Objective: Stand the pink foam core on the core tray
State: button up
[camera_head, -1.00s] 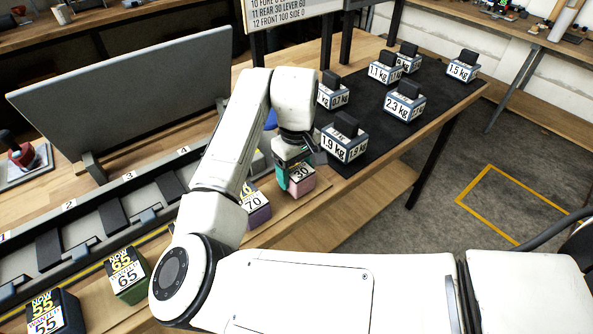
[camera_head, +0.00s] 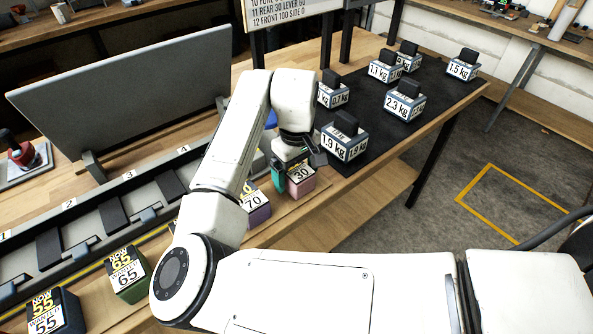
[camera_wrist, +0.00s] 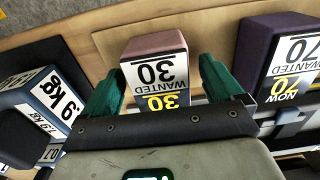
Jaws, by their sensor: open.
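The pink foam core (camera_head: 301,182), labelled 30, stands upright on a pale wooden strip along the bench's front edge. It also shows in the wrist view (camera_wrist: 154,50), between the green fingertips. My gripper (camera_head: 297,172) is open around the core, with one finger on each side and a visible gap. In the wrist view my gripper (camera_wrist: 160,88) has its fingers spread wider than the core. The strip under the core may be the core tray (camera_wrist: 115,42), but I cannot tell for sure.
A purple core (camera_head: 257,210) labelled 70 stands beside the pink one. A green core (camera_head: 128,275) and a dark blue core (camera_head: 55,314) stand further left. A 1.9 kg weight block (camera_head: 343,140) sits close on the right, on a black mat (camera_head: 440,88).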

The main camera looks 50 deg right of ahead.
aim_at(297, 169)
notch_tip(297, 169, up, 12)
jog(key=shift+p, duration=0.3)
dwell(0.7)
